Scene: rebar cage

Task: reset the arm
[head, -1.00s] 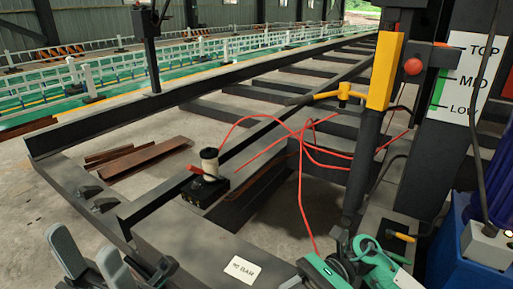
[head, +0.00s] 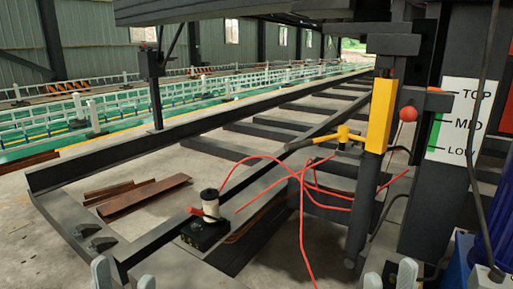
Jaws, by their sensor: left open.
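My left gripper (head: 124,279) is at the bottom edge, left of centre. Its two grey fingertips stand apart with nothing seen between them; the rest is cut off. My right gripper (head: 389,277) shows at the bottom edge, right of centre, as two grey fingertips. A dark shape lies between them, and I cannot tell if it is held or behind. Both grippers are low in the picture, in front of the dark steel frame (head: 85,165).
A black block with a white spool (head: 209,204) sits on the frame, with red cable (head: 304,235) running right. A yellow-handled lever post (head: 380,115) stands beside a TOP/MID/LOW sign (head: 459,122). A dark beam (head: 250,10) crosses above. Rusty plates (head: 140,195) lie on the floor.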

